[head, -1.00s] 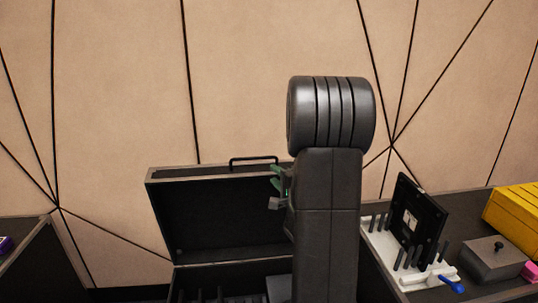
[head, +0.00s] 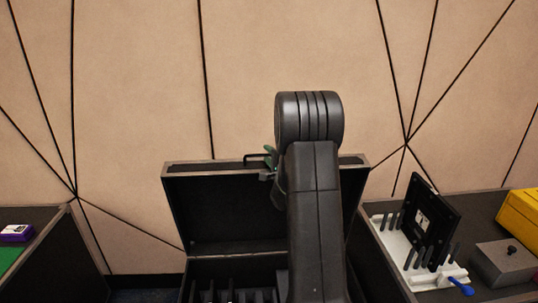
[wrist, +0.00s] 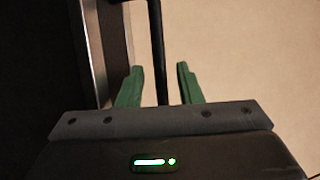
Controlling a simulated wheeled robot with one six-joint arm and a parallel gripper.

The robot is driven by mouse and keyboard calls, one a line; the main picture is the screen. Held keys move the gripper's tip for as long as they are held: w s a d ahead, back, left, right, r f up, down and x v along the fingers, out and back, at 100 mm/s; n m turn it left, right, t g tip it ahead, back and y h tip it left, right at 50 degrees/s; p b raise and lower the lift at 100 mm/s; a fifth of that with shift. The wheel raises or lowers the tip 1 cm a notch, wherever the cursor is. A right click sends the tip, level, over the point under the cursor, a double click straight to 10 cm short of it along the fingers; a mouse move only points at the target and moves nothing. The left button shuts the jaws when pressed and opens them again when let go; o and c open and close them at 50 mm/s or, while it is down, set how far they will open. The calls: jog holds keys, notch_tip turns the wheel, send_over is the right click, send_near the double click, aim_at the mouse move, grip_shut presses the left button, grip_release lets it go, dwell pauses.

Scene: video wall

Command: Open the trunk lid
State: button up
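The black trunk (head: 352,205) stands ahead with its lid (head: 235,205) raised, close to upright and leaning back slightly. Its dark inside faces me. The black lid handle (head: 250,157) stands at the lid's top edge; its bar also runs between my fingers in the wrist view (wrist: 157,45). In the wrist view my gripper (wrist: 158,85) is open, a finger on each side of the bar, with gaps on both sides. My arm hides the right part of the lid.
A dark table on the right holds a white rack (head: 405,262) with a black panel (head: 432,222), a grey box (head: 505,262) and a yellow case (head: 520,212). A purple item (head: 16,233) lies on a left table. A tan wall (head: 300,50) stands behind.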

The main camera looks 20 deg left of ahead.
grip_shut()
jog(key=shift+s+d+f+b, duration=0.15)
jog(key=shift+s+f+b, duration=0.25)
jog(key=shift+b, duration=0.35)
jog(key=s+d+y+b, duration=0.1)
jog(key=s+d+b, duration=0.2)
jog(key=s+b, duration=0.3)
jog(key=shift+s+f+n+t, duration=0.3)
jog(key=shift+f+n+t, duration=0.05)
jog(key=shift+n+t, duration=0.05)
jog(key=shift+d, duration=0.1)
